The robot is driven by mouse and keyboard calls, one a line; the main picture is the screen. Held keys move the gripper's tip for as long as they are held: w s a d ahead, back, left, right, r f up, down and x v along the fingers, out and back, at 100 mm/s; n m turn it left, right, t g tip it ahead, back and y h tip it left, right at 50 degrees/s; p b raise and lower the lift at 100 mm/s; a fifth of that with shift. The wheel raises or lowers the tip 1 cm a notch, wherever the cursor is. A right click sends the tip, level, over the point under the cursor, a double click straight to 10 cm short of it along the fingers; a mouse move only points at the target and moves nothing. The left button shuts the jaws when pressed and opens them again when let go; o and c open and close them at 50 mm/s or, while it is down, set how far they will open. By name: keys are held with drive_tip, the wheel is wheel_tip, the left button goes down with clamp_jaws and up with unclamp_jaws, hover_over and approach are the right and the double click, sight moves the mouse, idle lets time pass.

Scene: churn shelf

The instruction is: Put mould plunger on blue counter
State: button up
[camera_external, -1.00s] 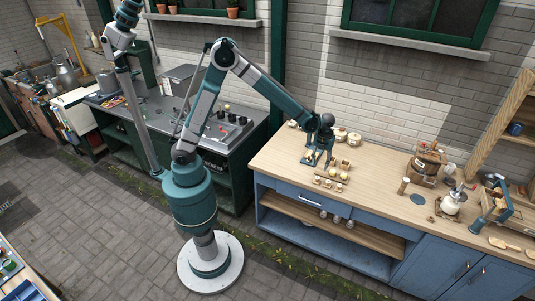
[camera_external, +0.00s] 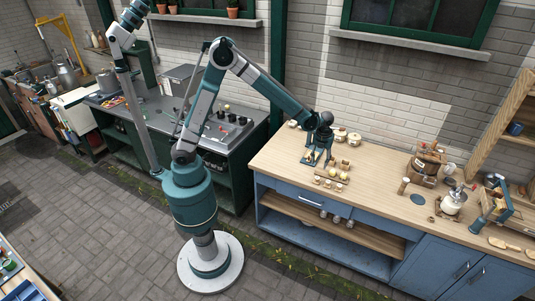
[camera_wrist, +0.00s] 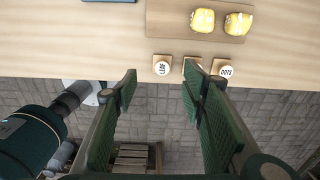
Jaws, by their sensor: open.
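My gripper (camera_wrist: 168,88) is open and empty in the wrist view, its green pads spread apart over the front edge of the counter. In the external view my gripper (camera_external: 319,152) hangs over the left part of the blue counter (camera_external: 385,165), which has blue cabinets under a pale wooden top. Near it lie several small wooden pieces and yellow pats. In the wrist view, small wooden blocks with round white labelled faces (camera_wrist: 162,68) sit at the counter edge, one partly hidden by the right finger. I cannot tell which piece is the mould plunger.
A wooden board (camera_wrist: 170,20) with two yellow pats (camera_wrist: 203,20) lies behind the blocks. Lidded pots (camera_external: 354,138) stand at the back. A wooden churn (camera_external: 425,167) and a white jar (camera_external: 453,203) stand right. The counter's middle is mostly clear.

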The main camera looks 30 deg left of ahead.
drive_tip(key=w+a+r+n+t+h, duration=0.1)
drive_tip(key=w+a+r+n, duration=0.35)
drive_tip(key=a, duration=0.65)
drive_tip(key=w+a+r+n+t, duration=0.1)
drive_tip(key=w+a+r+n, duration=0.1)
drive_tip(key=a+r+n, duration=0.7)
drive_tip(key=w+a+r+n+t+h, duration=0.1)
drive_tip(key=w+a+r+n, duration=0.2)
drive_tip(key=a, duration=1.1)
drive_tip(key=s+a+n+t, duration=0.1)
drive_tip(key=s+a+n, duration=0.3)
drive_tip(key=a, duration=0.6)
drive_tip(key=s+a+r+n+t+y, duration=0.1)
drive_tip(key=s+a+n, duration=0.3)
drive_tip(key=a+n, duration=0.4)
drive_tip(key=s+a+r+n+t+y, duration=0.1)
drive_tip(key=s+a+n, duration=0.4)
drive_tip(key=a, duration=0.7)
drive_tip(key=shift+a+r+n+t, duration=0.2)
drive_tip(key=shift+a+n+t, duration=0.3)
drive_tip(key=shift+n, duration=0.55)
